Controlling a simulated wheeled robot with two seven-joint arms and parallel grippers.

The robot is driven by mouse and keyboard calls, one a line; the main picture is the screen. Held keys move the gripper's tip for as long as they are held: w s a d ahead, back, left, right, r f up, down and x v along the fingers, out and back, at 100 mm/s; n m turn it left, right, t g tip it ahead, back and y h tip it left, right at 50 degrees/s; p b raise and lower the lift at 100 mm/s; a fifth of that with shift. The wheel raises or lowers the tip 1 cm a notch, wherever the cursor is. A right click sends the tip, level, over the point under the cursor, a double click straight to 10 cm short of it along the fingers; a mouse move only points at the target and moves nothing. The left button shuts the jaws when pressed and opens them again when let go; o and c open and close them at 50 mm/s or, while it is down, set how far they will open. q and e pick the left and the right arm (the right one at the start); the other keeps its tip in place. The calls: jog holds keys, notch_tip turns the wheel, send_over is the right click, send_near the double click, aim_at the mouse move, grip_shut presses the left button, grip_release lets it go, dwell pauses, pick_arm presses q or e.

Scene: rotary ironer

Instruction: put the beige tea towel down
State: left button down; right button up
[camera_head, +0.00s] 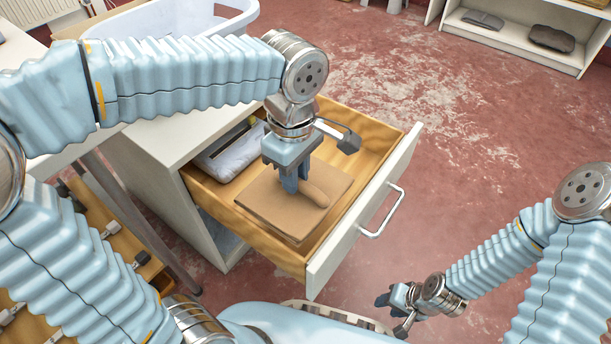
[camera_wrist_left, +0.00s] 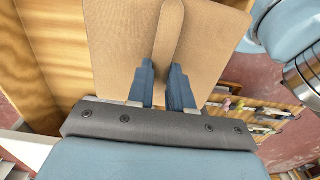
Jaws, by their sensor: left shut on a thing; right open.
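The beige tea towel (camera_head: 265,205) is a flat folded square with a raised fold on top. It lies within the open drawer (camera_head: 215,190), at or just above its floor; I cannot tell if it rests there. My left gripper (camera_head: 292,184) reaches down into the drawer and is shut on the towel's raised fold. In the left wrist view the towel (camera_wrist_left: 120,45) spreads beyond the fingers (camera_wrist_left: 160,85), with the fold between them. My right gripper (camera_head: 393,304) is open and empty, low at the right, outside the drawer.
A grey-white folded cloth (camera_head: 232,152) lies at the back of the drawer. The drawer's white front with a handle (camera_head: 382,212) faces right. A white basket (camera_head: 180,18) stands on the top behind. A low shelf (camera_head: 515,40) is far right. Red floor between is clear.

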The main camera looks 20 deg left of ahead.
aim_at(318, 167)
pick_arm(q)
jog(key=w, duration=0.1)
jog(key=w+f, duration=0.1)
jog(key=w, duration=0.1)
jog(key=w+d+f, duration=0.1)
jog(key=shift+w+f, duration=0.15)
jog(key=shift+w, duration=0.15)
jog(key=w+f, duration=0.1)
jog(key=w+f+b, duration=0.1)
jog(key=w+f, duration=0.2)
jog(key=f, duration=0.1)
jog(key=shift+w+d+f+b, duration=0.1)
jog(key=shift+w+d+b, duration=0.15)
jog(key=shift+d+b, duration=0.15)
jog(key=shift+w+f+b, duration=0.2)
jog(key=shift+f+b, duration=0.05)
jog(key=shift+f, duration=0.7)
jog(key=shift+w+f+b, duration=0.15)
jog(key=shift+f+b, duration=0.05)
jog(key=shift+f, duration=0.7)
jog(key=shift+f, duration=0.1)
jog(key=c, duration=1.5)
grip_release()
jog(key=shift+f, duration=0.1)
jog(key=o, duration=0.5)
